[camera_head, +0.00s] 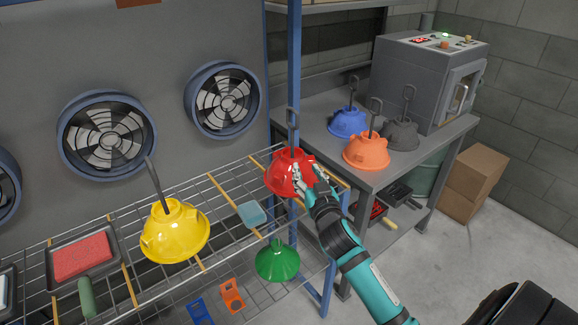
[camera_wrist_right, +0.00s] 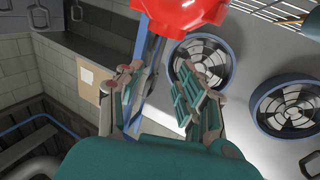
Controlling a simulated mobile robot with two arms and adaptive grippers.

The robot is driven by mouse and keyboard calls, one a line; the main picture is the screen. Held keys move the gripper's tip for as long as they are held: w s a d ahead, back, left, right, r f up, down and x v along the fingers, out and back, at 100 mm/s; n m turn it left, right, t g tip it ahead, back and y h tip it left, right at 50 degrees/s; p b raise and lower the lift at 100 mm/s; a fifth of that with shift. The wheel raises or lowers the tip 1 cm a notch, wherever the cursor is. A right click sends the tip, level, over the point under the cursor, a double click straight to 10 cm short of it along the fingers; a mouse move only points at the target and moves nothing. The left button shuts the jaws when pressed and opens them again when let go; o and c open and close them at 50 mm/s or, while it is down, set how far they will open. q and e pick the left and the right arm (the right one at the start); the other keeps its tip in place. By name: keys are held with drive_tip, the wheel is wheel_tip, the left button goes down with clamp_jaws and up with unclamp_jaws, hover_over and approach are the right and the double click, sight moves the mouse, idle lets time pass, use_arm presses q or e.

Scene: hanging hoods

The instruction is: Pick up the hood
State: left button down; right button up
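Several hoods with hooked rods are in the head view. The red hood (camera_head: 283,180) is at the right end of the wire rack, rod upward, in front of a blue post. My right gripper (camera_head: 307,173) is at its right side, overlapping it in the picture; I cannot tell if they touch. In the wrist view the red hood (camera_wrist_right: 185,10) shows at the top, beyond the spread fingers of my right gripper (camera_wrist_right: 165,90), with nothing clamped between them. A yellow hood (camera_head: 176,235) and green hood (camera_head: 278,262) are at the rack. My left gripper is not in view.
Blue (camera_head: 347,122), orange (camera_head: 366,152) and grey (camera_head: 401,137) hoods stand on the grey bench (camera_head: 330,145), beside a grey machine (camera_head: 420,80). The blue post (camera_head: 295,60) is close behind the red hood.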

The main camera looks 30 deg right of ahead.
drive_tip(key=p, duration=0.1)
approach(293, 146)
drive_tip(key=x, duration=0.4)
drive_tip(key=shift+x, duration=0.8)
drive_tip(key=p+x, duration=0.1)
drive_tip(key=x, duration=0.4)
drive_tip(key=shift+f, duration=0.15)
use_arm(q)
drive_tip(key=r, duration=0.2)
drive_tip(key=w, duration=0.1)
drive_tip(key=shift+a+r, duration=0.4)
use_arm(e)
drive_tip(key=shift+s, duration=0.1)
clamp_jaws()
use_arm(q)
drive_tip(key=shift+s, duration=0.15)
